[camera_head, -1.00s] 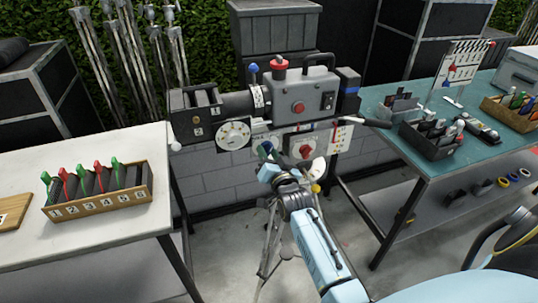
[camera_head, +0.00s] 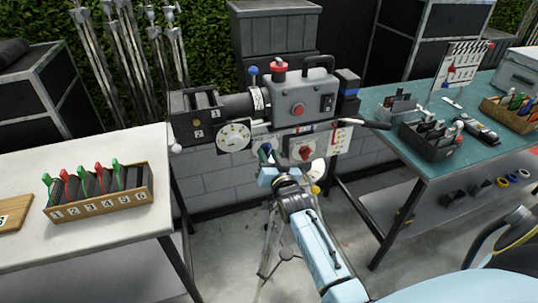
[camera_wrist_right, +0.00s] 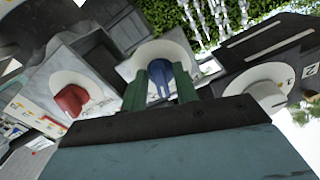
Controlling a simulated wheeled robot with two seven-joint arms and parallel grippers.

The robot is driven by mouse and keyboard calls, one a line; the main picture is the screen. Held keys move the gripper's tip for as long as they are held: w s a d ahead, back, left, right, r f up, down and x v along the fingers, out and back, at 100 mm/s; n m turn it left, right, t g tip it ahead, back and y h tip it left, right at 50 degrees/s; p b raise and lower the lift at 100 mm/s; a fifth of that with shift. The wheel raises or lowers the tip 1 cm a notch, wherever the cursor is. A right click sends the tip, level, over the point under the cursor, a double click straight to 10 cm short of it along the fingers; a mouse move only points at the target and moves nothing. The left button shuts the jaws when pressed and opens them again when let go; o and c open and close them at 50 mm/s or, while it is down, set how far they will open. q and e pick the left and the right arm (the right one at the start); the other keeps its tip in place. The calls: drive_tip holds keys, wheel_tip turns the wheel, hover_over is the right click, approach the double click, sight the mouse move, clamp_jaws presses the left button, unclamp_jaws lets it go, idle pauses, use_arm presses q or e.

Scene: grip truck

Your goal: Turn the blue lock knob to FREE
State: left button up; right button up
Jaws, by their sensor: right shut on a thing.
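The blue lock knob (camera_wrist_right: 160,83) shows in the right wrist view on a white round dial plate, between the two green fingers of my right gripper (camera_wrist_right: 162,88). The fingers are shut on the knob. In the head view my right gripper (camera_head: 266,156) is at the camera's lower front panel, and it mostly hides the knob there. The lettering around the knob is too small or covered to read. My left gripper is not in view.
A red knob (camera_head: 306,153) sits just right of my gripper, and a white dial (camera_head: 234,137) is to the left. The film camera (camera_head: 300,95) stands on a tripod. A white table (camera_head: 110,235) and a teal table (camera_head: 400,152) flank it.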

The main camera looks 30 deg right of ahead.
drive_tip(key=n+p, duration=0.1)
drive_tip(key=n, duration=0.3)
drive_tip(key=shift+d+n, duration=0.1)
drive_tip(key=shift+n, duration=0.2)
drive_tip(key=shift+s+d+n, duration=0.1)
drive_tip(key=shift+n, duration=2.4)
drive_tip(key=o, duration=0.6)
drive_tip(key=v, duration=1.3)
drive_tip(key=shift+s, duration=0.2)
